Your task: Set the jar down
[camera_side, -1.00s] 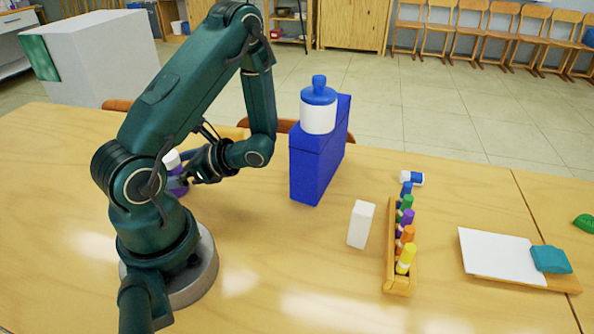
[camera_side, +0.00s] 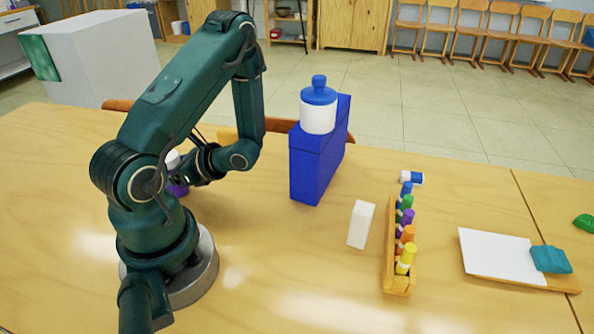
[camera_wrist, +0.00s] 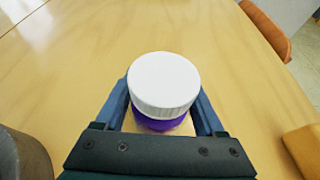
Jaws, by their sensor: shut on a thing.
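A purple jar (camera_side: 177,190) with a white lid stands upright between the fingers of my gripper (camera_side: 185,179), left of the blue box in the side view. My arm hides much of it there. In the wrist view the jar's white lid (camera_wrist: 164,84) and some purple below it show between the two fingers of my gripper (camera_wrist: 163,112), which is shut on it. I cannot tell whether the jar's base touches the wooden table (camera_wrist: 60,75).
A blue box (camera_side: 318,165) stands right of my gripper, with a blue-lidded white jar (camera_side: 318,115) on top. A white block (camera_side: 361,224) and a rack of coloured tubes (camera_side: 390,265) are further right.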

